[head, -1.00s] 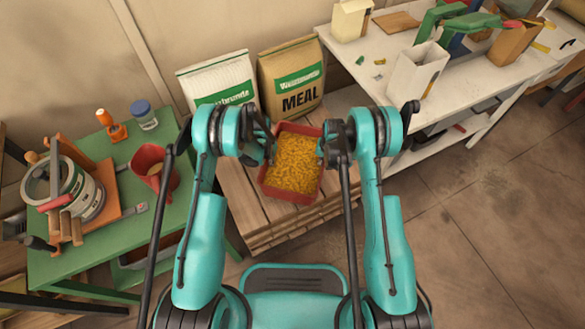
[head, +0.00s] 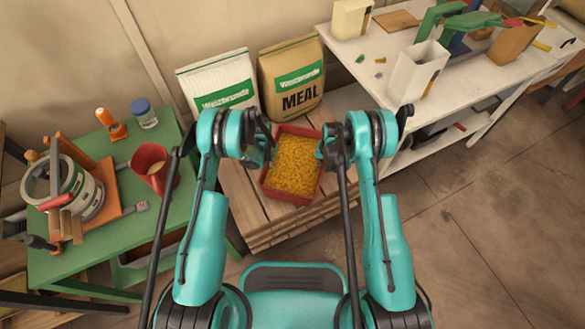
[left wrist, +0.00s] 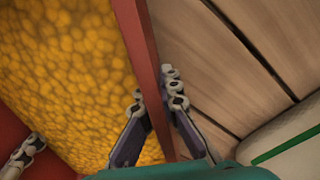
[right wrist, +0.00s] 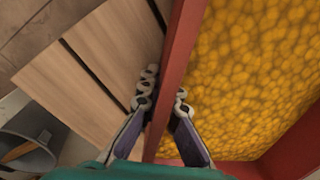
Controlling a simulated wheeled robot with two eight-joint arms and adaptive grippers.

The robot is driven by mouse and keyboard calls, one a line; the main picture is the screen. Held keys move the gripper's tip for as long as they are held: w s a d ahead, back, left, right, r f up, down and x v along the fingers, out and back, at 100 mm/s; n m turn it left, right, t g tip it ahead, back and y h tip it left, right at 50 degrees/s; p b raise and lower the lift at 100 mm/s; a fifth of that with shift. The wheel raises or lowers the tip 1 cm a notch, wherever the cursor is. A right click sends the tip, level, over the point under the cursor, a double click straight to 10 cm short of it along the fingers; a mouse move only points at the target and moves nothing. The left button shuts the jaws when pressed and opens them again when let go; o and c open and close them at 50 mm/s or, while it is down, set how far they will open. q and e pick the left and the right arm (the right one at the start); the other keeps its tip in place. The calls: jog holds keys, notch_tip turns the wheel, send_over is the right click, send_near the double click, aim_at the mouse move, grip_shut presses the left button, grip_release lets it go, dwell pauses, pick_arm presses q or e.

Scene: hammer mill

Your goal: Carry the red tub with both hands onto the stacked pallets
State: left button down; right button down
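The red tub (head: 267,194), filled with yellow grain (head: 294,165), is level over the wooden planks of the stacked pallets (head: 240,200). Whether its base touches the planks is hidden. My left gripper (head: 268,148) is at the tub's left wall. In the left wrist view its fingers (left wrist: 154,88) straddle that wall (left wrist: 142,45), one inside and one outside, close against it. My right gripper (head: 322,148) is at the right wall. In the right wrist view its fingers (right wrist: 166,88) pinch that wall (right wrist: 184,40) the same way.
Two sacks, a white one (head: 217,82) and a brown MEAL one (head: 292,80), stand behind the tub. A green table (head: 95,262) with a red jug (head: 150,165) is at the left. A white bench (head: 380,85) is at the right. Floor is clear at the lower right.

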pick_arm(q)
jog(key=shift+f, duration=0.15)
pick_arm(e)
jog(key=shift+f, duration=0.15)
pick_arm(q)
jog(key=c, duration=2.2)
grip_release()
pick_arm(e)
jog(key=c, duration=2.2)
grip_release()
pick_arm(q)
jog(key=o, duration=0.5)
pick_arm(e)
jog(key=o, duration=0.5)
